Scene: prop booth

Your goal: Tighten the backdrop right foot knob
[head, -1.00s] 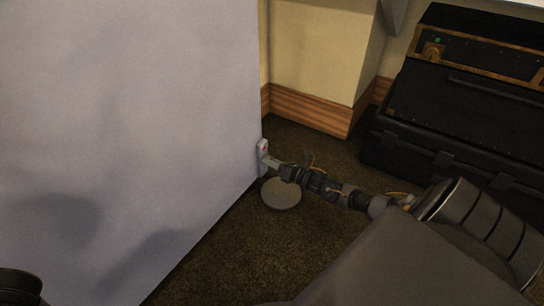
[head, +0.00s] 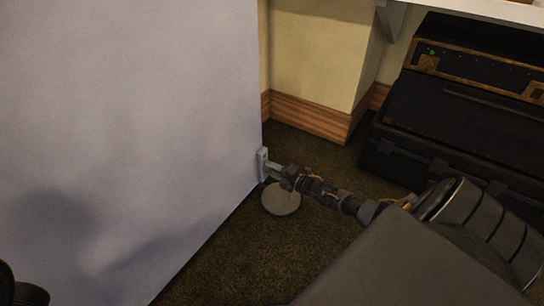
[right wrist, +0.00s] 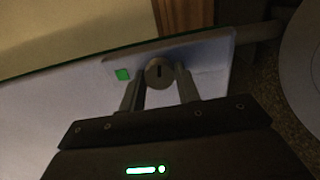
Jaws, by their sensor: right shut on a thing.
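The backdrop (head: 130,130) is a large pale grey panel filling the left of the head view. My left gripper is not seen.
A round grey foot disc (head: 281,198) lies on the dark carpet just below the bracket. A black case (head: 460,125) stands at the right. A cream wall with a wooden skirting board (head: 308,117) is behind. Open carpet (head: 230,250) lies in front.

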